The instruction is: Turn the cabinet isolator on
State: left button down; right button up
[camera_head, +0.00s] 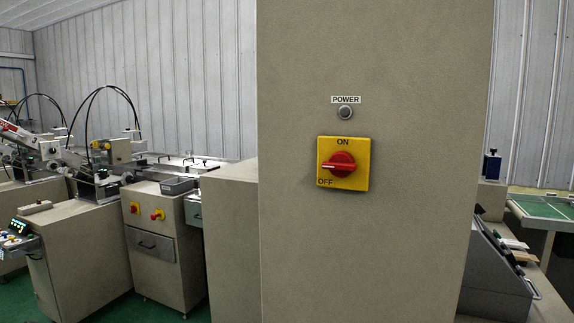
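The cabinet isolator is a red rotary knob (342,164) on a yellow square plate (361,146), mounted on the front of a tall beige cabinet (400,240). The plate reads ON at the top and OFF at the lower left. The knob's handle lies nearly horizontal, with its white mark pointing left, towards the OFF side. Above it is a small round grey POWER lamp (345,113), which looks unlit. Neither of my grippers is in view.
A lower beige cabinet (232,235) adjoins on the left, with wrapping machinery (155,230) beyond it. On the right are a sloped grey unit (490,275) and a green-topped table (545,207). The space directly before the isolator looks clear.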

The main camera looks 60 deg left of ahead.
aim_at(342, 164)
jog(key=u, duration=1.05)
